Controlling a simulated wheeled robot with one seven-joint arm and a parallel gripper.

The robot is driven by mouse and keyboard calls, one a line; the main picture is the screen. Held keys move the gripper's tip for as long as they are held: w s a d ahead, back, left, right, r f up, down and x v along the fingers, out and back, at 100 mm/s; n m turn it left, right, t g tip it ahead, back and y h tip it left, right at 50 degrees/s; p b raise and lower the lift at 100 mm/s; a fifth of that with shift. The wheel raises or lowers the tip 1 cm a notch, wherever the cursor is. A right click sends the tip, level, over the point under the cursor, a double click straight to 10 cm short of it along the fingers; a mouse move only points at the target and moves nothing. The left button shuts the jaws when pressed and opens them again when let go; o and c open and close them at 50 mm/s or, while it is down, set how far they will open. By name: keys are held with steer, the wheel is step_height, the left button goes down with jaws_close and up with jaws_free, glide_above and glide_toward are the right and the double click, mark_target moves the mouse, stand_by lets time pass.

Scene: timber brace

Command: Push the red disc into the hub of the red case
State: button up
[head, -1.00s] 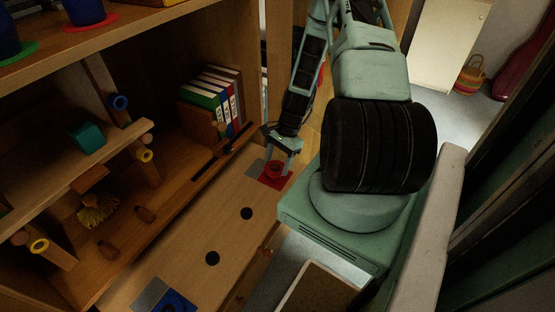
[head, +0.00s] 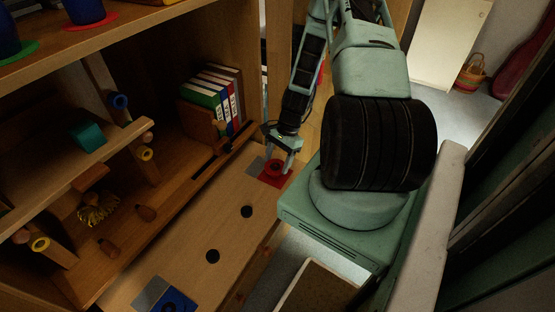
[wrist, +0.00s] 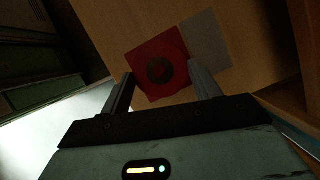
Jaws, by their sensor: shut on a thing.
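The red case (head: 268,180) is a flat red square on the wooden board, at the end near my arm. The red disc (head: 276,167) is round with a dark centre and lies over the middle of the case. My gripper (head: 280,163) is above the case, pointing down, with its fingers at either side of the disc. In the wrist view my gripper (wrist: 161,72) holds the disc (wrist: 174,66) between its spread fingertips, over the red case (wrist: 146,92). I cannot tell how deep the disc sits in the hub.
A grey plate (wrist: 207,40) adjoins the case. The board (head: 185,230) has two dark holes, and a blue case (head: 180,300) lies at its near end. Shelves with pegs and books (head: 222,92) stand to the left.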

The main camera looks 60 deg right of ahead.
steer(key=shift+f, duration=0.95)
stand_by(2.0)
steer(key=o, duration=1)
steer(key=shift+o, duration=0.2)
steer(key=p+v, duration=0.1)
steer(key=v, duration=1.6)
steer(key=shift+r, duration=0.25)
